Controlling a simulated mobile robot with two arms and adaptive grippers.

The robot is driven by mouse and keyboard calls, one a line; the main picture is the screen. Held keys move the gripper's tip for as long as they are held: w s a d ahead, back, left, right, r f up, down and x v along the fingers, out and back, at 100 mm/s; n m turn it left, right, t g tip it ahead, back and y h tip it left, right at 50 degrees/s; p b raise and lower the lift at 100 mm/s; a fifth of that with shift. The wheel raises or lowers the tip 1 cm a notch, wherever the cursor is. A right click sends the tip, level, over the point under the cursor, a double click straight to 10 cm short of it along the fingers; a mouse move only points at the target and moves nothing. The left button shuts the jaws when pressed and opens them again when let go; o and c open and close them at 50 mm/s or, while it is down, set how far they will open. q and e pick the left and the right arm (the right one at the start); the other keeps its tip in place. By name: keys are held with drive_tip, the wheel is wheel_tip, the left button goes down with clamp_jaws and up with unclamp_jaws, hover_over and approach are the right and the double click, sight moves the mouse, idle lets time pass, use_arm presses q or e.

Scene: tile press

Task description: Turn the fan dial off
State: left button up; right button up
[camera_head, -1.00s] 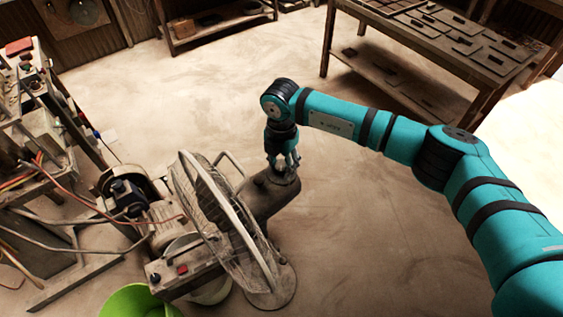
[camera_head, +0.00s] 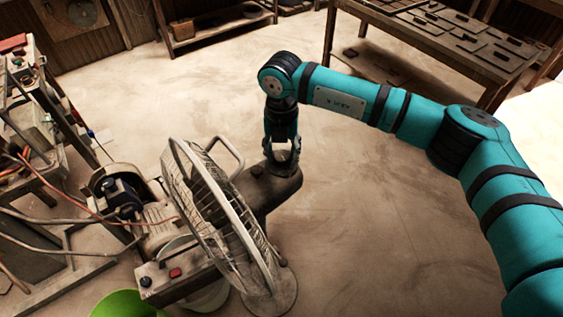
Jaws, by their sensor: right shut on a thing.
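A standing fan (camera_head: 215,210) with a wire cage leans in the lower middle of the head view. Its dark motor housing (camera_head: 278,194) sticks out behind the cage to the right. My right gripper (camera_head: 282,168) points down at the top of this housing. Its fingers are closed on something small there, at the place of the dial. The dial itself is hidden between the fingers, so its setting cannot be read. My left gripper is out of view.
A machine with a red button (camera_head: 175,272) stands left of the fan. A green bucket (camera_head: 122,304) is at the bottom edge. A cluttered bench with cables is at the left. A wooden table (camera_head: 470,45) stands at the back right. The floor right of the fan is clear.

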drive_tip(key=n+b, duration=0.8)
drive_tip(key=b, duration=0.1)
drive_tip(key=shift+f, duration=0.2)
drive_tip(key=shift+n+b, duration=0.95)
drive_tip(key=shift+n, duration=0.05)
drive_tip(key=n+b, duration=0.1)
drive_tip(key=n, duration=0.1)
drive_tip(key=shift+r+n+b, duration=0.1)
drive_tip(key=shift+n+b, duration=0.3)
drive_tip(key=n+b, duration=0.1)
drive_tip(key=n, duration=0.1)
drive_tip(key=shift+n, duration=0.3)
drive_tip(key=n+b, duration=0.1)
drive_tip(key=n, duration=0.1)
drive_tip(key=shift+r+n, duration=0.1)
drive_tip(key=shift+n, duration=0.2)
drive_tip(key=shift+n+b, duration=0.3)
drive_tip(key=shift+n, duration=1.3)
drive_tip(key=o, duration=1.2)
drive_tip(key=shift+c, duration=0.2)
